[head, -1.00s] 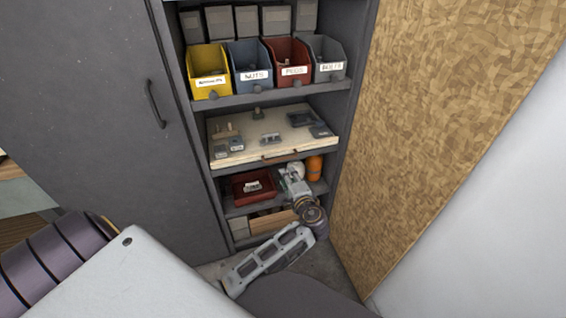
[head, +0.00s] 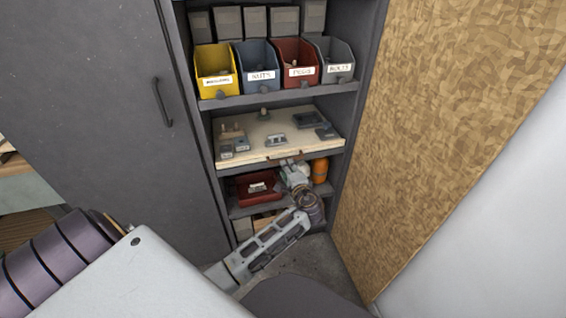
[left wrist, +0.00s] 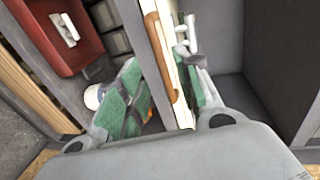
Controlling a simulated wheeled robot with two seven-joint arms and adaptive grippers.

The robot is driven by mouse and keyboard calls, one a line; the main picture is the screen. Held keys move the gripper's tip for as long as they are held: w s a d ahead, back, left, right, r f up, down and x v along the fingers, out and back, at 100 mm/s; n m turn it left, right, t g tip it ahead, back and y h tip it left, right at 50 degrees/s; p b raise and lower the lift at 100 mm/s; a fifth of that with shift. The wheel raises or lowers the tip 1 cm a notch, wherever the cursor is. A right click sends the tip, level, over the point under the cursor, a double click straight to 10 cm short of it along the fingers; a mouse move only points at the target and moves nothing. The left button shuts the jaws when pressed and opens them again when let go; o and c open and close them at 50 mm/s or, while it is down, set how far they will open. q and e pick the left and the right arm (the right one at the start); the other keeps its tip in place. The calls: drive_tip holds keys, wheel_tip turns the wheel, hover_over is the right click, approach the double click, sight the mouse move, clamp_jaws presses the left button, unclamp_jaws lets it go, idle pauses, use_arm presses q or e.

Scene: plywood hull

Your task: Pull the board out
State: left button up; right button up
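The light plywood board (head: 252,144) lies flat on a middle shelf of the grey cabinet, with small metal parts on it and a brown handle (head: 285,155) on its front edge. My left gripper (head: 288,166) is at that front edge, near the handle. In the left wrist view, the board's edge and handle (left wrist: 160,60) run between the green-padded fingers of the left gripper (left wrist: 166,88), one on the underside and one on the top side. The fingers are spread, with a gap by the lower finger. My right gripper is not in view.
Below the board are a red bin (head: 257,187) and an orange bottle (head: 319,170), close to my left arm. Labelled bins, including a yellow one (head: 215,70), stand on the shelf above. A tan panel (head: 440,120) borders the cabinet on the right.

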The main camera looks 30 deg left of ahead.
use_arm(q)
drive_tip(key=x, duration=0.6)
drive_tip(key=shift+w+a+f+b, duration=0.1)
drive_tip(key=shift+w+a+b, duration=0.1)
drive_tip(key=shift+a+b, duration=0.15)
drive_tip(key=shift+w+a, duration=0.1)
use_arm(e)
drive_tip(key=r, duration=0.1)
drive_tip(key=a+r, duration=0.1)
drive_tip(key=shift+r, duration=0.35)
use_arm(q)
drive_tip(key=shift+c, duration=0.3)
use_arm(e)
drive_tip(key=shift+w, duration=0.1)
use_arm(q)
clamp_jaws()
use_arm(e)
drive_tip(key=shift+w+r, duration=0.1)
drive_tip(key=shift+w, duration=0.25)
